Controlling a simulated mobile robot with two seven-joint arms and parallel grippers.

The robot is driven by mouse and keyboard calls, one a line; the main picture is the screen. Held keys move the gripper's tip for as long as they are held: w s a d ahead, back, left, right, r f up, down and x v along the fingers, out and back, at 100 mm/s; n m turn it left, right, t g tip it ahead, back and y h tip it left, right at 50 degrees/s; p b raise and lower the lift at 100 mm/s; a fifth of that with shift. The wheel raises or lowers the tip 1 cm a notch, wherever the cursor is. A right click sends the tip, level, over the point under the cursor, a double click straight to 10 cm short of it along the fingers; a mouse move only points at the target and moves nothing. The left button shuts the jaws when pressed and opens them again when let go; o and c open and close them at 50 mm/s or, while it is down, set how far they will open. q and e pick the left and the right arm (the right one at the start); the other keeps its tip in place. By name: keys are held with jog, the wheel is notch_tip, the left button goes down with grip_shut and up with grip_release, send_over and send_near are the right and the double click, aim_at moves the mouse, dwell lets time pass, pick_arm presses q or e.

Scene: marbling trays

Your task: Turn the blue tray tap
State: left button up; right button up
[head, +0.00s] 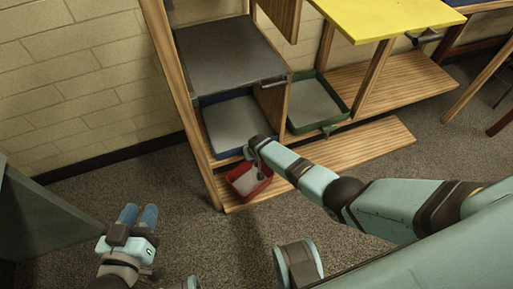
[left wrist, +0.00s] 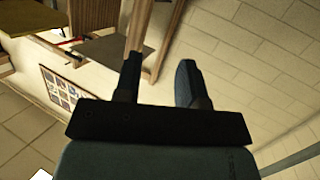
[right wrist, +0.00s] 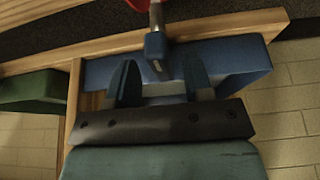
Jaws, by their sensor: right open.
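The blue tray (head: 209,134) sits in the lower bay of the wooden shelf; its blue wall (right wrist: 240,58) fills much of the right wrist view. Its tap (right wrist: 156,48), a blue block with a metal stem, shows in the right wrist view at the tray's front. My right gripper (right wrist: 158,62) is open, its two fingers on either side of the tap's blue end; I cannot tell if they touch it. In the head view, my right gripper (head: 258,143) hides the tap. My left gripper (head: 139,209) is open and empty at the lower left, away from the shelf.
A small red tray (head: 263,185) stands below the blue tray's front. A green tray (head: 341,110) is in the bay to the right. A grey panel (head: 225,52) lies above the blue tray, a yellow top (head: 385,15) farther right. Carpet (head: 90,195) is clear at left.

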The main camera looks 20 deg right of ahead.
pick_arm(q)
jog(key=shift+s+a+f+g+y+p, duration=0.55)
jog(key=shift+a+f+g+p, duration=0.3)
jog(key=shift+p, duration=0.75)
jog(key=shift+s+a+f+g+y+p, duration=0.55)
jog(key=shift+f+p, duration=0.45)
jog(key=shift+p, duration=0.6)
pick_arm(e)
jog(key=v, duration=1.2)
pick_arm(q)
jog(key=shift+a, duration=0.1)
pick_arm(e)
jog(key=shift+s+r, duration=0.1)
